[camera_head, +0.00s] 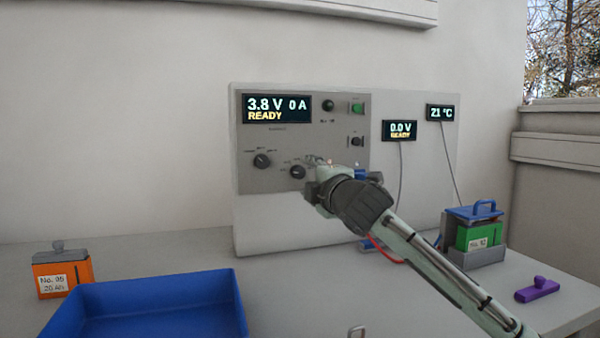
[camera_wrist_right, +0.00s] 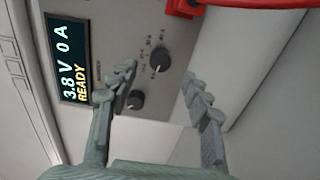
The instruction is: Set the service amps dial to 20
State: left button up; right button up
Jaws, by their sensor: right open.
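The grey control panel (camera_head: 300,135) on the white cabinet has two black dials low on its face, a left dial (camera_head: 262,160) and a right dial (camera_head: 298,171). Their labels are too small to read, so I cannot tell which is the service amps dial. The display (camera_head: 276,109) reads 3.8 V, 0 A, READY. My right gripper (camera_head: 318,172) is in front of the panel, close to the right dial. In the right wrist view, its open, empty fingers (camera_wrist_right: 158,80) point at the panel; the right dial (camera_wrist_right: 160,58) shows between them, the left dial (camera_wrist_right: 135,100) beside it. My left gripper is not in view.
A blue tray (camera_head: 225,285) and an orange battery (camera_head: 64,278) stand at left on the table. A green battery (camera_head: 478,236) sits in a grey holder at right, near a purple object (camera_head: 537,290). A red part (camera_wrist_right: 180,8) shows at the wrist view's top.

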aim_at(300, 173)
jog(key=x, duration=0.5)
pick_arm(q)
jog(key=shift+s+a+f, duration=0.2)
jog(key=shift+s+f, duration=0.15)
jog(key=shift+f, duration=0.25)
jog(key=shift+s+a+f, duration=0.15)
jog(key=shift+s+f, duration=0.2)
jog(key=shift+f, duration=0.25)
pick_arm(e)
jog(key=shift+c, duration=0.2)
grip_shut()
